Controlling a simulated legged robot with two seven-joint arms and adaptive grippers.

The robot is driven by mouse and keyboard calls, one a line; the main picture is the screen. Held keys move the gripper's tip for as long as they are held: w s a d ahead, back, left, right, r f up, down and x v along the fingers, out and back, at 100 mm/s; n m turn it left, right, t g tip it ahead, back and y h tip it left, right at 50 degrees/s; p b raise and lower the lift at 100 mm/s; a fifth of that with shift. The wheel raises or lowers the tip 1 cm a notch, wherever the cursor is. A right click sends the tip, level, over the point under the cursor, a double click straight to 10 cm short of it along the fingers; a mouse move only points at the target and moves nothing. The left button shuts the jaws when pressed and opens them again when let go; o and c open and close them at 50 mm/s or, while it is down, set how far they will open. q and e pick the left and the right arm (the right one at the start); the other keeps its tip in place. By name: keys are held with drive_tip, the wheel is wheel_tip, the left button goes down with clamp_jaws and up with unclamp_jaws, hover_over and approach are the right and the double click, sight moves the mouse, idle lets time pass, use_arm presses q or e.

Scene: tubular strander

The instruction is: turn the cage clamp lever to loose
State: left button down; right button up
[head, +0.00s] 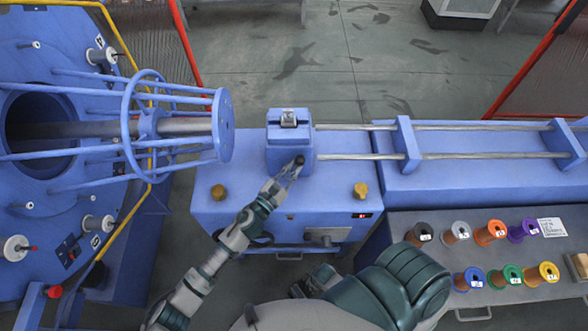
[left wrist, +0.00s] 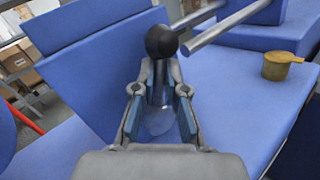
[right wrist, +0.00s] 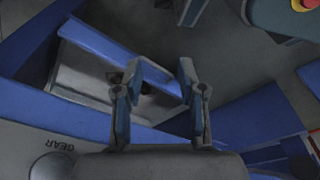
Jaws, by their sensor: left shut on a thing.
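A lever with a black ball knob (head: 300,159) stands at the front of the blue block (head: 288,155) on the blue machine bed. In the left wrist view the knob (left wrist: 161,41) sits on top of a grey metal rod (left wrist: 158,82). My left gripper (head: 293,171) is shut on this rod, just below the knob, which sticks out beyond the fingertips (left wrist: 160,68). My right gripper (right wrist: 160,66) is open with nothing between its fingers. In the head view it is partly hidden low by my right arm.
Brass knobs (head: 218,192) (head: 360,190) stand on the bed either side of the block. A blue wire cage (head: 225,125) is at the left, and two rails (head: 360,157) run right. Coloured spools (head: 490,233) sit on a shelf at the lower right.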

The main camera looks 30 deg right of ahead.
drive_tip(key=w+r+t+b, duration=0.1)
drive_tip(key=w+r+b, duration=0.15)
drive_tip(key=r, duration=0.55)
drive_tip(key=w+r+b, duration=0.1)
drive_tip(key=r+b, duration=0.3)
drive_tip(key=r, duration=0.3)
use_arm(q)
drive_tip(key=n+t+b, duration=0.1)
drive_tip(key=n, duration=0.1)
drive_tip(key=a+n+t+h+b, duration=0.1)
drive_tip(key=n, duration=0.1)
drive_tip(key=w+a+n+t+h, duration=0.1)
drive_tip(key=shift+w+a+n+b, duration=0.1)
drive_tip(key=shift+n+b, duration=0.3)
use_arm(e)
drive_tip(key=w+a+r+t+y, duration=0.1)
drive_tip(key=w+r+t, duration=0.1)
drive_tip(key=w+t, duration=0.1)
drive_tip(key=w+a+r+t, duration=0.2)
drive_tip(key=w+r+t, duration=0.1)
drive_tip(key=w, duration=0.3)
drive_tip(key=shift+w+a+y, duration=0.25)
drive_tip(key=shift+a+y, duration=0.05)
drive_tip(key=shift+y, duration=0.1)
